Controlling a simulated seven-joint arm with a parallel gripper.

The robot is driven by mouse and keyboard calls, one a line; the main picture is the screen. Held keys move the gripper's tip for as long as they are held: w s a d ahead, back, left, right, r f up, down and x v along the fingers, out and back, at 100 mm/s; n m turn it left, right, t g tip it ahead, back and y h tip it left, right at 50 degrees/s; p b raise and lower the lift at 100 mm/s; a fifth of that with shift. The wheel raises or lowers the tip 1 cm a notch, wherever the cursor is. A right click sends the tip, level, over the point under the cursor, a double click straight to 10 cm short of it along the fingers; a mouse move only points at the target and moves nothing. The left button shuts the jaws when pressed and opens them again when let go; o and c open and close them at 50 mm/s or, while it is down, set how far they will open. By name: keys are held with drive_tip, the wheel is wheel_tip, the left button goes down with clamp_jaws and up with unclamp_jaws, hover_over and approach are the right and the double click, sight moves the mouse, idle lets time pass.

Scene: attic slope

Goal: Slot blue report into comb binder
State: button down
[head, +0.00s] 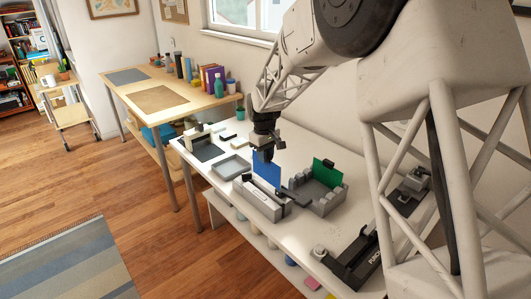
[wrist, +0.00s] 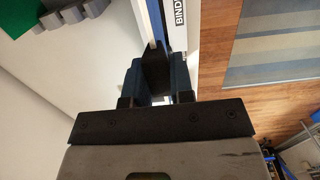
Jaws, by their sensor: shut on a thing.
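The blue report (head: 266,171) is a flat upright sheet in the head view. My gripper (head: 265,151) is shut on its top edge, pointing down. The comb binder (head: 256,203) is a long pale box with a dark bar along its top, directly below and in front of the report. The report's lower edge is hidden behind the binder's dark bar, so I cannot tell whether it is in the slot or just above it. In the wrist view my gripper's dark fingers (wrist: 155,75) are close together over the binder (wrist: 177,22), lettered "BIND"; the report is hardly visible there.
A grey rack (head: 318,200) holding a green report (head: 328,172) stands close right of the binder. A black punch (head: 357,258) lies at the front right. A grey tray (head: 231,167) sits to the left. The table's front edge runs close to the binder.

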sight(265, 170)
drive_tip(key=shift+f, duration=1.95)
drive_tip(key=c, duration=1.7)
unclamp_jaws()
clamp_jaws()
drive_tip(key=shift+a+f, duration=0.1)
drive_tip(key=shift+f, duration=1.5)
idle(2.0)
